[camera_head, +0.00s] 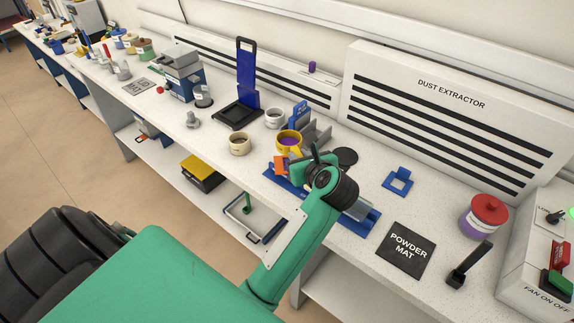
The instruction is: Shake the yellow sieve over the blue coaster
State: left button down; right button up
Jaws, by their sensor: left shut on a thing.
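I cannot tell how high the sieve is above the worktop. A blue tray (285,187) lies partly hidden under my arm. My right gripper is not in view.
A black powder mat (405,251) lies at the right front. A purple jar with a red lid (484,214) and a switch box (541,257) stand farther right.

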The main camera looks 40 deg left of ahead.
pick_arm(q)
jog(key=shift+d, duration=0.3)
jog(key=shift+a, duration=0.1)
jog(key=shift+w+a, duration=0.1)
jog(key=shift+a, duration=1.1)
jog(key=shift+d+b, duration=0.3)
jog(key=shift+d, duration=1)
